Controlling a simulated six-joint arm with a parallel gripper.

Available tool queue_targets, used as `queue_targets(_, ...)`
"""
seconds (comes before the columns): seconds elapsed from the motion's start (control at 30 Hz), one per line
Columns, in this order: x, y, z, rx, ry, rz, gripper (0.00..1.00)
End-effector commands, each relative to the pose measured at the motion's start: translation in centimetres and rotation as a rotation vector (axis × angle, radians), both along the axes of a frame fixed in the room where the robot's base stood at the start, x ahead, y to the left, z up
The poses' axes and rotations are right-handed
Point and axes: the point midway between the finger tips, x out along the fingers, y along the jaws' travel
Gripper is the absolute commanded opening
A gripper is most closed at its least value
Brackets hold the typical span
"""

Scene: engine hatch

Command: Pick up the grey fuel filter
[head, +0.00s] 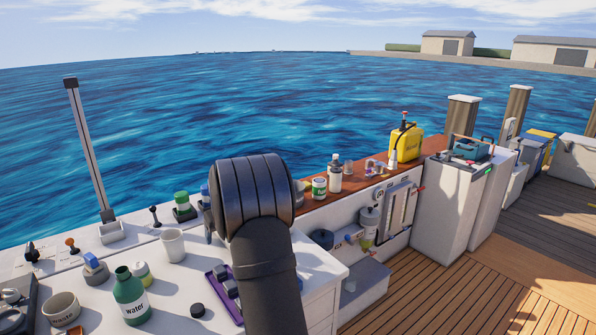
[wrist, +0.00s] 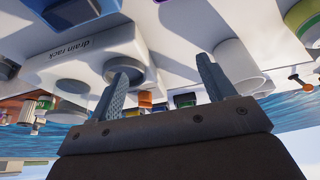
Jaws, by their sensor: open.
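A grey cylinder with a yellowish lower part, which looks like the fuel filter (head: 369,218), is upright against the white side wall below the wooden ledge in the head view. I cannot be sure that it is the fuel filter. I cannot pick it out in the wrist view. My gripper (wrist: 162,66) shows in the wrist view with its two fingers apart and nothing between them. In the head view my dark arm fills the middle and hides the gripper. The gripper is apart from the cylinder; how far I cannot tell.
The wrist view is upside down and shows a white drain rack (wrist: 48,58) and a pale cup (wrist: 231,58). In the head view, a green water bottle (head: 130,298), a white mug (head: 172,245) and a purple tray (head: 211,285) stand on the left counter. A yellow can (head: 406,143) stands on the ledge.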

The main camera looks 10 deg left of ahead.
Motion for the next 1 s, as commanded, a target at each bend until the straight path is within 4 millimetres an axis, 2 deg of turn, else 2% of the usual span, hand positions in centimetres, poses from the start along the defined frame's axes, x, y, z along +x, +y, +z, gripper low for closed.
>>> queue_targets(0.23, 0.0, 0.1, 0.0, 0.000, 0.000, 0.001, 0.73)
queue_targets(0.33, -1.0, 1.4, 0.6, 0.001, -0.002, 0.038, 0.73)
queue_targets(0.47, -5.1, 6.3, 2.9, 0.001, -0.002, 0.180, 0.73)
queue_targets(0.6, -10.6, 11.4, 5.5, 0.001, -0.001, 0.358, 0.73)
queue_targets(0.7, -13.6, 13.6, 6.7, 0.000, -0.001, 0.450, 0.73)
queue_targets(0.83, -15.3, 14.9, 7.0, 0.000, 0.000, 0.504, 0.73)
queue_targets(1.0, -15.1, 16.0, 4.3, -0.002, 0.004, 0.507, 0.73)
